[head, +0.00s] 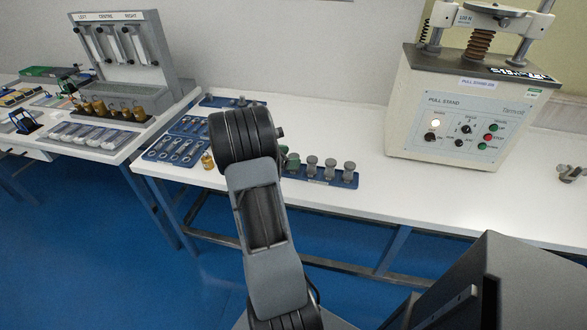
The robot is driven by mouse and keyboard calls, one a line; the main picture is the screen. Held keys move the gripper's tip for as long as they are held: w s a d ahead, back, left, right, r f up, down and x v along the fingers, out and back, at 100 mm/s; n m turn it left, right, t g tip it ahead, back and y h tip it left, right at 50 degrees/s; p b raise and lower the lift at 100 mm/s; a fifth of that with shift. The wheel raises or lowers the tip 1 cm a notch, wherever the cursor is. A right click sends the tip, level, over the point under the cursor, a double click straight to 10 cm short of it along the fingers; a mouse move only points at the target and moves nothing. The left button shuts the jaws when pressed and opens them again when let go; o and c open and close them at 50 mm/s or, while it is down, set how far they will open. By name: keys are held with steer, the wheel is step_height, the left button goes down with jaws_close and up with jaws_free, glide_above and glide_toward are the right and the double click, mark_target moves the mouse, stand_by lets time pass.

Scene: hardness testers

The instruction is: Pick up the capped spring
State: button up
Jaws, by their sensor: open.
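Several upright grey pieces with wide round tops (330,168) stand in a row on a blue tray (345,182) on the white bench, right of my arm. They may be capped springs, but they are too small to tell. A piece with a green part (293,161) stands at the left end of this row, close beside my arm in the picture. My arm rises through the middle of the view and covers part of the bench. My gripper is hidden behind the arm's black joint, so its jaws and anything between them do not show.
A pull stand (460,125) stands on the bench to the right. Blue trays of metal parts (172,150) and a small brass piece (208,161) lie left of my arm. A grey rack (125,50) stands on the left table. Bench between row and pull stand is clear.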

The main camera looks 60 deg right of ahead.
steer(key=shift+s+d+f, duration=0.2)
steer(key=shift+d, duration=0.2)
steer(key=shift+c, duration=0.4)
steer(key=c, duration=1)
